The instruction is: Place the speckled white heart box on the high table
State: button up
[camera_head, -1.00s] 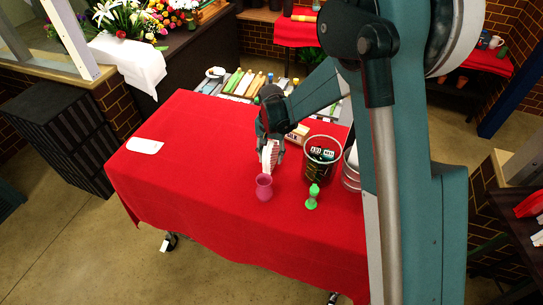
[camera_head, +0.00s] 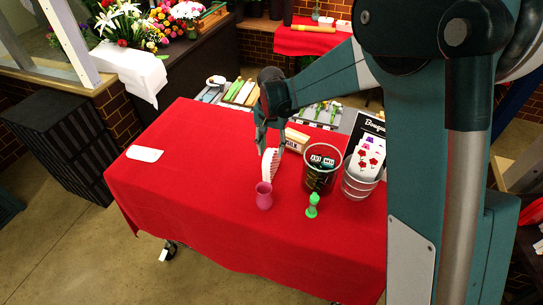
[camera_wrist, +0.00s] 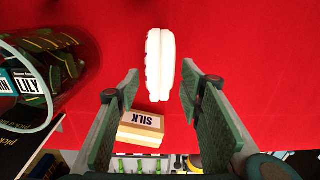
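The white heart box (camera_head: 270,166) stands on its narrow edge on the red-covered table (camera_head: 200,165), behind a pink vase. It also shows edge-on in the wrist view (camera_wrist: 160,62); no speckles can be made out. My gripper (camera_head: 266,145) is just above and behind it. In the wrist view my gripper (camera_wrist: 160,70) is open, one finger on each side of the box, with red cloth visible in both gaps. Which surface is the high table I cannot tell.
A pink vase (camera_head: 264,196), a green bottle (camera_head: 312,205), a dark glass container (camera_head: 321,168), a bucket with cards (camera_head: 360,178) and a SILK box (camera_head: 295,140) stand close by. A white card (camera_head: 145,153) lies at left. The cloth between is clear.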

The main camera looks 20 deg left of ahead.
jog(key=shift+r, duration=1.5)
jog(key=shift+d+r, duration=0.4)
jog(key=shift+d, duration=0.1)
jog(key=s+d+r+t, duration=0.1)
jog(key=s+d+r, duration=0.1)
jog(key=d+r, duration=0.5)
jog(key=s+d+r+t+y, duration=0.1)
jog(key=s+d+r, duration=0.25)
jog(key=d, duration=0.75)
jog(key=s+d+r+t, duration=0.1)
jog(key=d+r, duration=0.5)
jog(key=d, duration=0.3)
jog(key=s+d+t+h, duration=0.1)
jog(key=s+d+t, duration=0.3)
jog(key=s+d, duration=1.5)
jog(key=shift+s+d, duration=0.35)
jog(key=shift+d, duration=0.4)
